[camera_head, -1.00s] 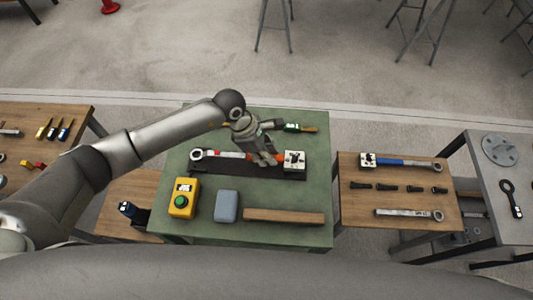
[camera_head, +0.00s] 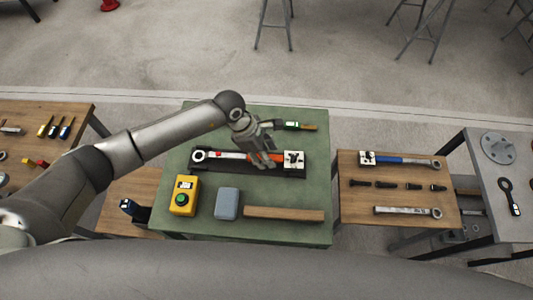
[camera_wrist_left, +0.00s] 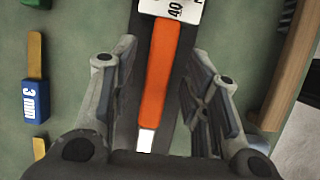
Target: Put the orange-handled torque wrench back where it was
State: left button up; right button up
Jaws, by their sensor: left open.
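The orange-handled torque wrench (camera_head: 230,155) lies lengthwise in a dark tray (camera_head: 225,168) on the green table. Its ring end is at the left and a white-and-black block is at its right end. My left gripper (camera_head: 265,163) is low over the handle and hides part of it. In the left wrist view, the orange handle (camera_wrist_left: 158,75) runs between the two spread fingers, with gaps on both sides. My left gripper is open. My right gripper is not in view.
A yellow box with a green button (camera_head: 183,197), a grey-blue block (camera_head: 227,203) and a wooden bar (camera_head: 284,215) lie in front of the tray. A green tool (camera_head: 297,126) lies behind. A blue-handled wrench (camera_head: 402,161) lies on the right-hand wooden table.

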pick_arm(q)
jog(key=b+v, duration=0.3)
jog(key=v, duration=0.8)
jog(key=shift+r, duration=0.15)
